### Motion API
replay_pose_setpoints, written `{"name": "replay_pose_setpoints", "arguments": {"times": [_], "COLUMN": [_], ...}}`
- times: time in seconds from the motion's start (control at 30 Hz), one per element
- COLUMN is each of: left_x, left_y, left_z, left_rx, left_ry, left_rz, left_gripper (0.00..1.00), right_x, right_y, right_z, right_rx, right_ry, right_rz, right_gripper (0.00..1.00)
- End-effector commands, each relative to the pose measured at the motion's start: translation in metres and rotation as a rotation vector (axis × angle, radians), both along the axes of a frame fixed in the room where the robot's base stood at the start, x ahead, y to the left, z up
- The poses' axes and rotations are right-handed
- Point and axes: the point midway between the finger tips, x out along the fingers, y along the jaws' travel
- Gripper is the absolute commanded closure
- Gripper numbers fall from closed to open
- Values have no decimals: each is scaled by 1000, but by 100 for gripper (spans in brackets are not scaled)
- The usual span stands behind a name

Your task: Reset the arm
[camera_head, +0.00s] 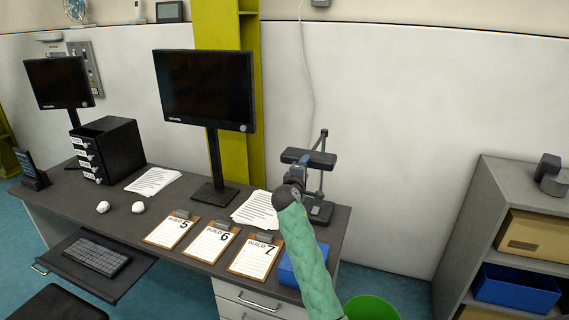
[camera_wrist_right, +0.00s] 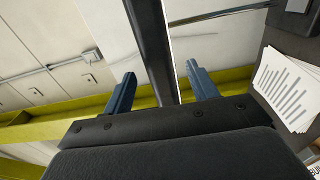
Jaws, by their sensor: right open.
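The mechanism stands at the desk's right end, with a dark base (camera_head: 318,211) and a thin upright arm (camera_head: 323,139) above it. My right arm reaches up from the bottom in its green sleeve. My right gripper (camera_head: 308,158) is at the mechanism's upper part, and its fingers are hidden in the head view. In the right wrist view the gripper (camera_wrist_right: 158,85) has its two blue fingers apart. A dark bar (camera_wrist_right: 152,40), seemingly the mechanism's arm, runs between them, with gaps on both sides. I cannot tell contact. My left gripper is not in view.
The desk holds a monitor (camera_head: 205,90), clipboards (camera_head: 209,243), papers (camera_head: 257,211) and a black drawer box (camera_head: 108,150). A blue box (camera_head: 288,272) lies near my sleeve. A grey shelf (camera_head: 500,200) stands right. The wall behind the mechanism is mostly bare.

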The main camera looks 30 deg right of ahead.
Motion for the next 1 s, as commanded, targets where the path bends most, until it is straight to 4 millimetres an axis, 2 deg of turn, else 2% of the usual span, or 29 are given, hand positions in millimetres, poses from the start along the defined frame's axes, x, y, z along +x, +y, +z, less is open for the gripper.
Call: {"name": "replay_pose_setpoints", "arguments": {"times": [0.27, 0.37, 0.47, 0.7, 0.87, 1.0], "left_x": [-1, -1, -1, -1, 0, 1], "left_y": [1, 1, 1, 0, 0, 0], "left_z": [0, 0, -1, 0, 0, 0], "left_rx": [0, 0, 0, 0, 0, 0], "left_ry": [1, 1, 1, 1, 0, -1], "left_rz": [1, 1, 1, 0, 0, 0], "left_gripper": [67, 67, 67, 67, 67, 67], "right_x": [-4, -16, -36, -107, -162, -214], "right_y": [3, 11, 25, 74, 110, 144], "right_z": [-7, -25, -54, -136, -184, -220], "right_rx": [16, 64, 150, 428, 618, 784], "right_ry": [0, 0, 2, 26, 61, 103], "right_rz": [3, 15, 31, 63, 63, 50], "right_gripper": [42, 42, 42, 42, 42, 42]}}
